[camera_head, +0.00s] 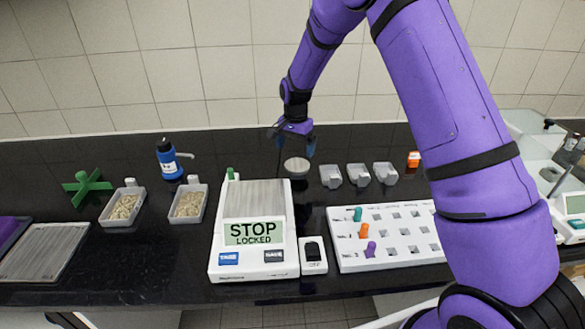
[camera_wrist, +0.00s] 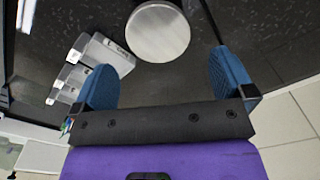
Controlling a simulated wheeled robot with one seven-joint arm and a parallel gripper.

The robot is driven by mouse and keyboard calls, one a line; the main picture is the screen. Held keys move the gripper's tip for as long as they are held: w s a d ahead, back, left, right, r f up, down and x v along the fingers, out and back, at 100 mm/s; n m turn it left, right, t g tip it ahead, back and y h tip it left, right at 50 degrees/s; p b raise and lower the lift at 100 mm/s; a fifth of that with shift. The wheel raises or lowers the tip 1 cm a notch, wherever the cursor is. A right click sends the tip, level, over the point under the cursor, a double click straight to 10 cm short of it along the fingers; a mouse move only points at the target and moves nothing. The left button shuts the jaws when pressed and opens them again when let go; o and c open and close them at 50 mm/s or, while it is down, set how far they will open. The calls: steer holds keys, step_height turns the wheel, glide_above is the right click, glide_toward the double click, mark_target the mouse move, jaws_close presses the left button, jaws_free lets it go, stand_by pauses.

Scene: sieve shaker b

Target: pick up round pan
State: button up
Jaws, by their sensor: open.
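The round pan (camera_head: 297,165) is a small grey metal disc on the black counter, behind the white scale. In the wrist view the round pan (camera_wrist: 158,31) lies beyond the fingertips, near the top edge and about midway between them. My gripper (camera_head: 295,146) is at the back of the counter, just behind and above the pan. In the wrist view my gripper (camera_wrist: 166,72) shows two blue fingers spread apart with nothing between them. The fingers do not touch the pan.
The white scale (camera_head: 218,250), reading STOP LOCKED, stands in front of the pan. Several grey scoops (camera_head: 358,174) stand right of it. A white peg rack (camera_head: 400,250) is front right, a blue bottle (camera_head: 168,158) and sample trays (camera_head: 187,203) left. The tiled wall (camera_head: 230,60) is close behind.

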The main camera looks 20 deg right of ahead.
mark_target(297, 165)
steer(key=f, duration=0.7)
steer(key=shift+d+f, duration=0.25)
steer(key=shift+f, duration=0.15)
steer(key=c, duration=0.7)
